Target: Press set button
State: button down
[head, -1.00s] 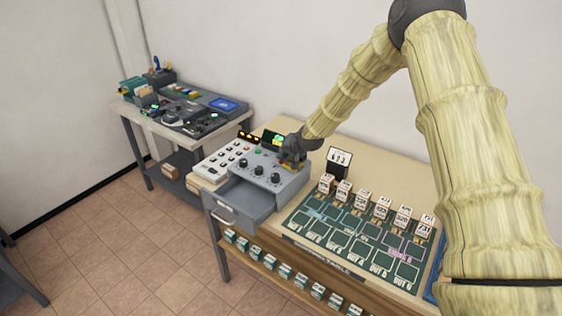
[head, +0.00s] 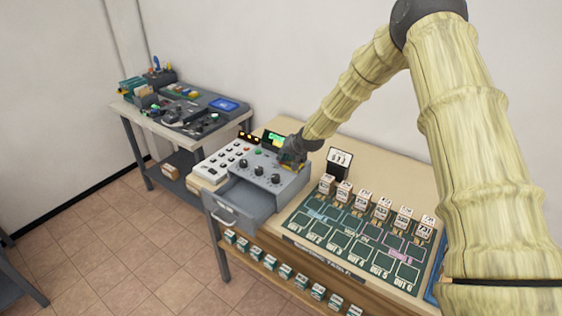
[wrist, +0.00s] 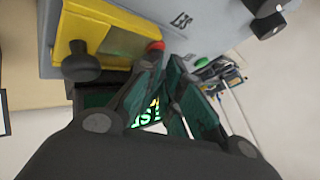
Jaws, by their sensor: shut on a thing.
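A grey control console (head: 262,178) stands on the left of the near table, with white keys, dark knobs and an open drawer. My gripper (head: 289,161) is at its right back corner and hides part of it. In the wrist view my gripper's dark green fingers (wrist: 172,68) converge close to a red button (wrist: 156,45) on a yellow box. They are shut; what lies between them is hidden. A green button (wrist: 202,62) shows to the right of the fingers.
A lit green display (head: 274,139) stands behind the console, and it is partly hidden by the fingers in the wrist view (wrist: 146,112). A sign (head: 339,158) and a row of small boxes (head: 380,207) stand to the right. Another table with equipment (head: 185,108) is at the back left.

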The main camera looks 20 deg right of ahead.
jog(key=shift+w+d+r, duration=0.2)
jog(key=shift+d+r, duration=0.1)
jog(key=shift+r, duration=0.15)
jog(key=shift+a+r, duration=0.1)
jog(key=shift+r, duration=0.05)
jog(key=shift+w+r+p, duration=0.15)
jog(key=shift+r+p, duration=0.2)
jog(key=shift+r, duration=0.05)
jog(key=shift+r+p, duration=0.8)
jog(key=shift+r, duration=1.2)
jog(key=shift+a, duration=0.15)
